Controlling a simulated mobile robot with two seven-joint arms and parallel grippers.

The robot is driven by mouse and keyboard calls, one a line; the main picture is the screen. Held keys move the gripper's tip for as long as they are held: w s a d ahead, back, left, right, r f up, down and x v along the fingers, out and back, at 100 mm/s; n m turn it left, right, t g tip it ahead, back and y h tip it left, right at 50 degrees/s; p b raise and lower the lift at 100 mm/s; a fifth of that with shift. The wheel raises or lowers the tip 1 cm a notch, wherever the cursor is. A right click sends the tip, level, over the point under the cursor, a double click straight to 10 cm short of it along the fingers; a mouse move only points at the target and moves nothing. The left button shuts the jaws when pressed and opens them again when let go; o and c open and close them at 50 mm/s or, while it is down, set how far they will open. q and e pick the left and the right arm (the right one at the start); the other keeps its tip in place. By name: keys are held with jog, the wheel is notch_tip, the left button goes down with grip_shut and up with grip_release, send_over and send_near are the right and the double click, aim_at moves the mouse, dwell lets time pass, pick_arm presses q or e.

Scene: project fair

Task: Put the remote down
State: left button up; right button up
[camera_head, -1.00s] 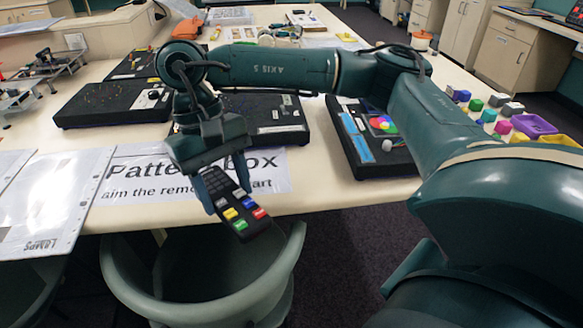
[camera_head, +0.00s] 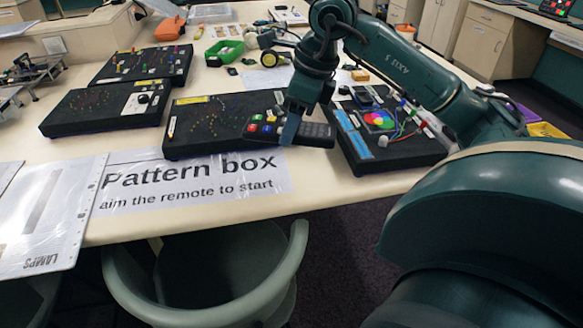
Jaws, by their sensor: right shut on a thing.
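The black remote (camera_head: 317,133) has coloured buttons at its left end and a dark keypad toward its right end. My right gripper (camera_head: 290,127) points down and is shut on the remote around its middle, hiding part of it. The remote lies roughly level across the picture, over the front right part of a black pattern box (camera_head: 208,127). I cannot tell whether it touches the box or hangs above it. My left gripper is not in view.
A "Pattern box" sign (camera_head: 185,187) lies in front on the cream table (camera_head: 270,206). A black box with a colour wheel (camera_head: 390,150) stands to the right. A chair (camera_head: 215,290) is at the front edge.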

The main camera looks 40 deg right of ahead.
send_over(288, 175)
jog(key=shift+m, duration=0.3)
jog(key=f, duration=0.3)
jog(key=s+f, duration=0.1)
jog(key=f, duration=0.1)
jog(key=shift+d+b, duration=0.35)
jog(key=shift+b, duration=0.05)
jog(key=shift+f, duration=2.4)
jog(key=shift+f, duration=0.1)
jog(key=o, duration=1)
jog(key=shift+o, duration=0.2)
